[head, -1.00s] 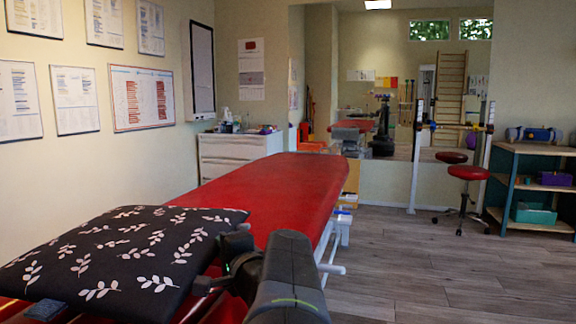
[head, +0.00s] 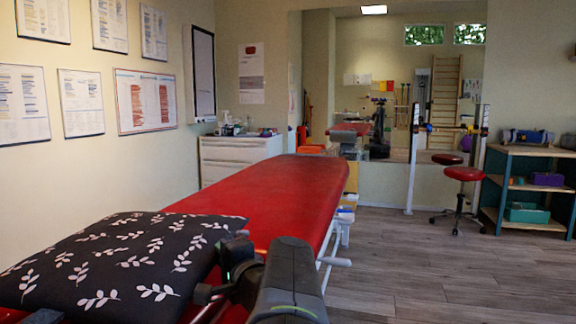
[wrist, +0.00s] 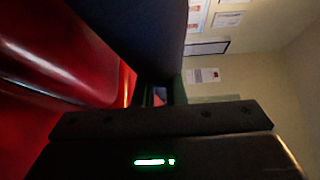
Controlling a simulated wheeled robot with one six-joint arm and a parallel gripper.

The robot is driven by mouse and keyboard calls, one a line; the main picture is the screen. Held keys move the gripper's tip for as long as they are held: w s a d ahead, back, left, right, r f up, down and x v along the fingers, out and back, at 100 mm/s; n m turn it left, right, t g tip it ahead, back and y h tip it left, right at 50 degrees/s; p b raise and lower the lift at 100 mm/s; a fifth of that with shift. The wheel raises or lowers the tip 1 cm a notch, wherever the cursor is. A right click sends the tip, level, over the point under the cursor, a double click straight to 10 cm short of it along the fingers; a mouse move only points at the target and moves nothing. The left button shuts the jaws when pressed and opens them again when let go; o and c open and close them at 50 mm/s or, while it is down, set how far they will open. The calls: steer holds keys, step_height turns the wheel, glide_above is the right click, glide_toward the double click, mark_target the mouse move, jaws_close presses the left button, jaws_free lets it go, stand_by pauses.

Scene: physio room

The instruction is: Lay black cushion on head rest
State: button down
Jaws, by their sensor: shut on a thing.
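The black cushion (head: 125,262) with white leaf sprigs lies roughly flat across the near left of the head view, over the near end of the red treatment table (head: 272,196). My gripper (head: 215,284) is shut on the cushion's right edge; its fingertips are partly hidden. The wrist view shows the cushion as a dark mass (wrist: 135,30) close in front of my gripper, with red padding (wrist: 60,48) on the left. The head rest cannot be told apart from the red padding under and around the cushion. Whether the cushion touches it is hidden.
A white drawer cabinet (head: 238,160) stands at the far left wall. A red stool (head: 462,174) and a shelf unit (head: 525,222) stand at the right. The grey wood floor (head: 440,285) right of the table is clear.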

steer(key=shift+s+f+t, duration=0.15)
steer(key=shift+s+f, duration=0.15)
steer(key=shift+f, duration=0.4)
steer(key=shift+s+f+t, duration=0.15)
steer(key=shift+s+f, duration=0.15)
steer(key=shift+f, duration=0.4)
steer(key=c, duration=1.4)
jaws_free()
steer(key=shift+f, duration=0.1)
steer(key=shift+d, duration=0.1)
